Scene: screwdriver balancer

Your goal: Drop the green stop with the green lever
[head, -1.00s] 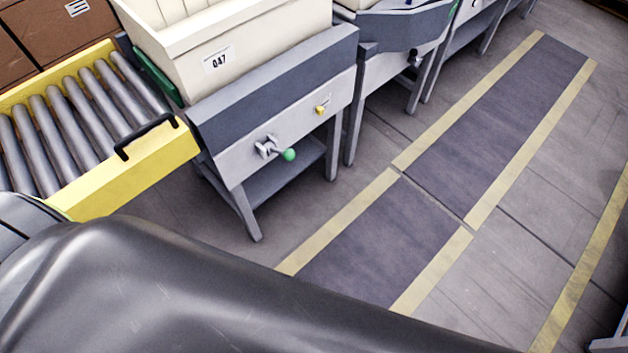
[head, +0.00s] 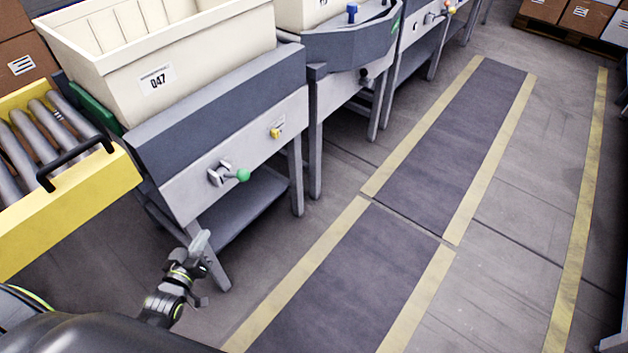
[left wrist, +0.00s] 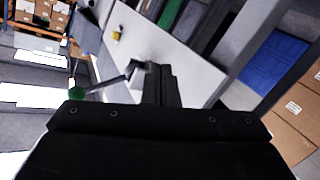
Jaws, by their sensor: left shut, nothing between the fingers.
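The green lever (head: 243,175) has a round green knob on a short arm on the pale front panel of the nearest conveyor stand. It also shows in the left wrist view (left wrist: 76,93), just left of the fingers. The green stop (head: 97,107) is a green plate standing upright between the yellow roller conveyor and tote 047 (head: 180,60); the tote partly hides it. My left gripper (head: 200,243) is shut and empty, in front of and below the lever, apart from it in the head view. My right gripper is not in view.
A yellow roller conveyor (head: 70,215) with a black handle is at the left. A small yellow knob (head: 275,133) is on the same panel as the lever. More stands run to the back. The dark floor lane (head: 360,275) at the right is clear.

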